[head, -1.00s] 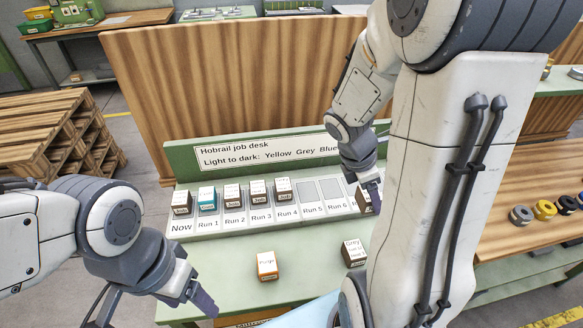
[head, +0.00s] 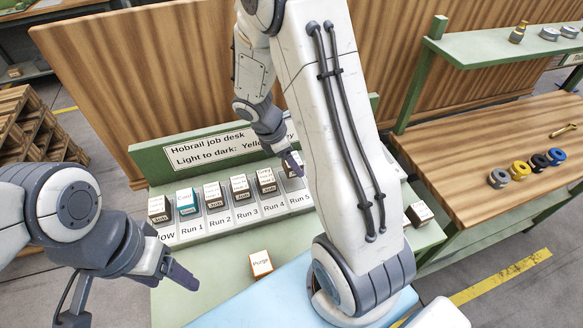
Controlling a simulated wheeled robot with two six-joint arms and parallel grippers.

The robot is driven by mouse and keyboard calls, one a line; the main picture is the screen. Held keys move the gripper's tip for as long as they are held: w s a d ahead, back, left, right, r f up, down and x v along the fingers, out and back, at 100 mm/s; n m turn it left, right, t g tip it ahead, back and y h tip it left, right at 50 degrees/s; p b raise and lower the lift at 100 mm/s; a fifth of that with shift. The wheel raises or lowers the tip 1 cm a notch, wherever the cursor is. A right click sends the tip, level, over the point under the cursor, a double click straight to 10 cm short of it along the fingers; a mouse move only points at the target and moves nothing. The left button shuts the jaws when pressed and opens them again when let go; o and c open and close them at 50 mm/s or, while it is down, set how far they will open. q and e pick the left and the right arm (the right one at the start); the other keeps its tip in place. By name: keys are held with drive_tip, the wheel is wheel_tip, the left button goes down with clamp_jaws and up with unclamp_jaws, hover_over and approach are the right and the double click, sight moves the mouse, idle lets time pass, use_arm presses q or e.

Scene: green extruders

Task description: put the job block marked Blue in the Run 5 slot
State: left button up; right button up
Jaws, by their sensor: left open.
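The job desk holds a row of slots with a Run 5 slot (head: 298,189) at the right end of the part I can see. Blocks stand in the Now to Run 4 slots, among them a teal-faced block (head: 187,201) in Run 1. My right gripper (head: 291,158) is shut on a white-topped job block (head: 294,169) at the Run 5 slot. Its label is too small to read, and I cannot tell if it is seated or slightly above. Run 6 is hidden behind my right arm. My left gripper (head: 172,279) is open and empty over the desk's front left.
An orange Purge block (head: 261,264) stands on the open desk. Another block (head: 419,213) stands at the desk's right end. A wooden bench with several spools (head: 521,171) is at the right. A wooden panel (head: 150,70) rises behind the desk.

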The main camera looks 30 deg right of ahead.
sight(292, 171)
drive_tip(key=shift+w+a+f, duration=0.15)
drive_tip(key=shift+w+f, duration=0.05)
drive_tip(key=shift+f, duration=2)
drive_tip(key=shift+f, duration=0.1)
drive_tip(key=o, duration=1.4)
